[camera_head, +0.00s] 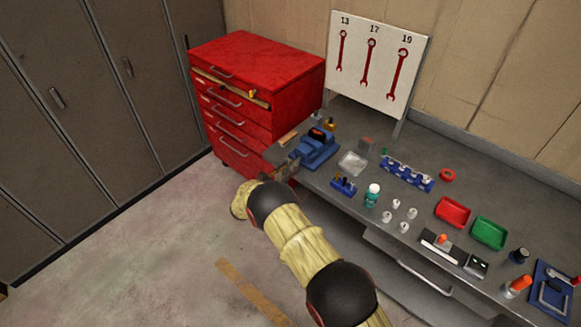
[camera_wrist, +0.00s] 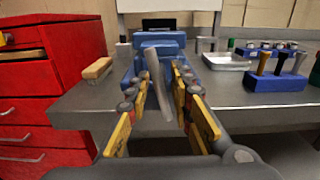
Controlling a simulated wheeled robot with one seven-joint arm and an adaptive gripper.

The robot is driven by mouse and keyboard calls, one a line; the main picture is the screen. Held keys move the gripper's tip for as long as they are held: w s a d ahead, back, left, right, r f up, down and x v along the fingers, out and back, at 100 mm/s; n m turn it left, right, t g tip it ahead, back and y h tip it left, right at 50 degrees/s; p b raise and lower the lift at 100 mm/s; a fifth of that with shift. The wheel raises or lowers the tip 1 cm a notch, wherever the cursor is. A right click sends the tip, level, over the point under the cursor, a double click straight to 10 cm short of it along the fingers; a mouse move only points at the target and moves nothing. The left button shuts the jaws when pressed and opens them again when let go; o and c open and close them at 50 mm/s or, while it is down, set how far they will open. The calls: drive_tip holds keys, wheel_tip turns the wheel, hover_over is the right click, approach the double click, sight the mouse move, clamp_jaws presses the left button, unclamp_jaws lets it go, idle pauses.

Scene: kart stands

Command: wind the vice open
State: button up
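The blue vice (camera_head: 318,148) is mounted at the left end of the grey bench. In the wrist view the vice (camera_wrist: 160,45) is straight ahead, with its grey handle bar (camera_wrist: 157,85) standing at a slight tilt in front of it. My gripper (camera_wrist: 161,84) is open, with its yellow-padded fingers apart on either side of the bar. I see gaps between the bar and both fingers, though contact at the far tips is hard to tell. In the head view my arm mostly hides the gripper, which is just in front of the vice. The jaw opening is hidden.
A red tool cabinet (camera_head: 260,85) stands left of the bench (camera_wrist: 255,118). A wooden-backed brush or block (camera_wrist: 97,68) lies left of the vice. Several small items cover the bench farther right.

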clamp_jaws()
